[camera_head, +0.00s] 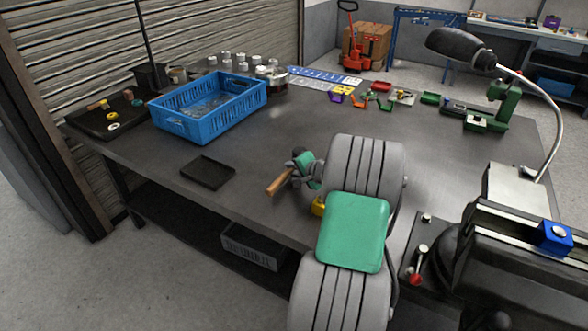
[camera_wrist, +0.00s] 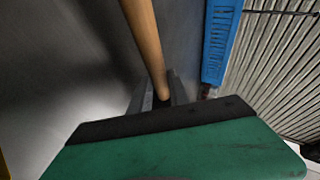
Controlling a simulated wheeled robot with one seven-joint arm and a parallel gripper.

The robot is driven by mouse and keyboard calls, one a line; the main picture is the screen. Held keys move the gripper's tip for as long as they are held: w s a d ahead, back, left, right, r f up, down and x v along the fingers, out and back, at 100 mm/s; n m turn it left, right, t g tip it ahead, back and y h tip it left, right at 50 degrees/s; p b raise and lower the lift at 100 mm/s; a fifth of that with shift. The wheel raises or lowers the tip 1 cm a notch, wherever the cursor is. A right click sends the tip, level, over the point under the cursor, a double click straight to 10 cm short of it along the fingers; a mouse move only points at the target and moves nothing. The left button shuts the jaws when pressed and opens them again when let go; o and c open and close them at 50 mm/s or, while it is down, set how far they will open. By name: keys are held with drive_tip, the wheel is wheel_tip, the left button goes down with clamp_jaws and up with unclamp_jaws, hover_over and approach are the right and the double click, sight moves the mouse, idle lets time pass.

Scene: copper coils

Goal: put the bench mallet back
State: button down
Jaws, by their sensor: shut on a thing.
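The bench mallet shows mainly as its light wooden handle (camera_head: 278,185), which sticks out to the lower left of my gripper (camera_head: 292,172) in the head view. My gripper is shut on the handle, above the front part of the workbench. In the wrist view the handle (camera_wrist: 143,40) runs from the top edge down to between my dark fingers (camera_wrist: 160,97). A dark rounded end shows just above my gripper in the head view; I cannot tell whether it is the mallet's head. A small empty black tray (camera_head: 208,172) lies on the bench left of my gripper.
A blue crate (camera_head: 186,128) stands behind the black tray; it also shows in the wrist view (camera_wrist: 221,45). A dark tray (camera_head: 98,126) with small parts is at the far left. Jars, colored parts and a lamp (camera_head: 460,47) stand farther back. The bench (camera_head: 262,135) between is clear.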

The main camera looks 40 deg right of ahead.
drive_tip(key=shift+f, duration=0.15)
drive_tip(key=c, duration=1.5)
unclamp_jaws()
